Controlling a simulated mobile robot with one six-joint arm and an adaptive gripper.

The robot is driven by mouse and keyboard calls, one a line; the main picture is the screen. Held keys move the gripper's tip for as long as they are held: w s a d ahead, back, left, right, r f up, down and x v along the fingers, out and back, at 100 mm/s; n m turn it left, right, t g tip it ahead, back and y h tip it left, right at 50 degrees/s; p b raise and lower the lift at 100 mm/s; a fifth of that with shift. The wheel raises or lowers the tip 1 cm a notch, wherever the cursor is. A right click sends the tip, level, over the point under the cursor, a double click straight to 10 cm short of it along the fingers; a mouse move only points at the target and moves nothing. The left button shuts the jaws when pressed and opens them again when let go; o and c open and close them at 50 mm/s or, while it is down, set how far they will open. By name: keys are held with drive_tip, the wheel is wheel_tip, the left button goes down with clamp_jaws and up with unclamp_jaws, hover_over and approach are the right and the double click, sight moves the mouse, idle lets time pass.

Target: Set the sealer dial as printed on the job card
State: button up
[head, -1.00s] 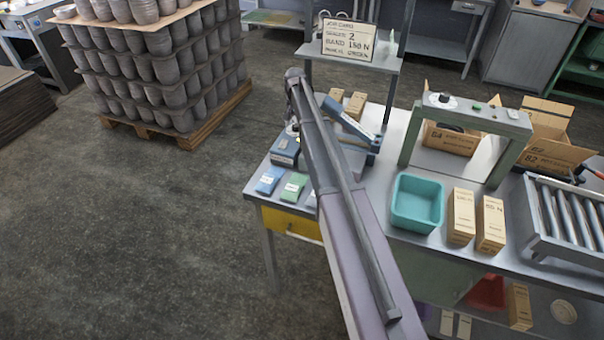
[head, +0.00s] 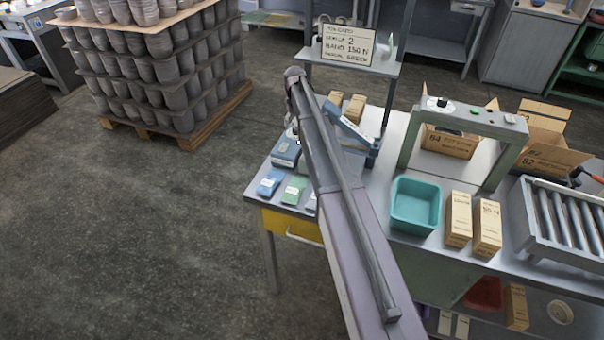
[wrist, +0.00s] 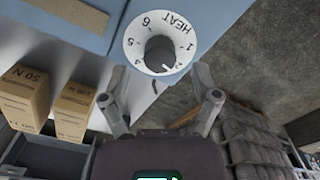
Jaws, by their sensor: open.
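The job card (head: 346,46) stands on the shelf above the bench and appears to read sealer 2, band 150 N, parcel green. The blue sealer (head: 347,123) is on the bench, partly hidden behind my arm. In the wrist view its white dial (wrist: 133,46) shows HEAT and numerals around a dark knob (wrist: 159,50). A pale mark shows at the knob's lower edge; I cannot tell for certain which numeral it meets. My gripper (wrist: 159,76) is open and empty, with its fingertips either side of the dial's lower part, apart from the knob. The head view hides the gripper behind my arm.
A teal bin (head: 394,205) and two upright cartons (head: 459,220) stand right of the sealer. A grey-green arch (head: 465,113) and rollers (head: 575,215) are further right. Blue and green packets (head: 293,190) lie at the bench's left front.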

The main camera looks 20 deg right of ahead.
sight(296, 128)
drive_tip(key=shift+r+p, duration=5.7)
drive_tip(key=shift+r, duration=0.35)
drive_tip(key=s+a+f+b, duration=0.2)
drive_tip(key=s, duration=0.8)
drive_tip(key=s+a+f+b, duration=0.2)
drive_tip(key=s+f+b, duration=0.1)
drive_tip(key=s, duration=0.8)
drive_tip(key=s+a+f+b, duration=0.2)
drive_tip(key=s+f+b, duration=0.1)
drive_tip(key=s, duration=0.7)
drive_tip(key=shift+s+a, duration=0.15)
drive_tip(key=shift+s, duration=0.1)
drive_tip(key=s+f+b, duration=0.1)
drive_tip(key=s, duration=0.5)
drive_tip(key=shift+s+a+f+b, duration=0.15)
drive_tip(key=shift+a+f+b, duration=0.15)
drive_tip(key=shift+a, duration=0.1)
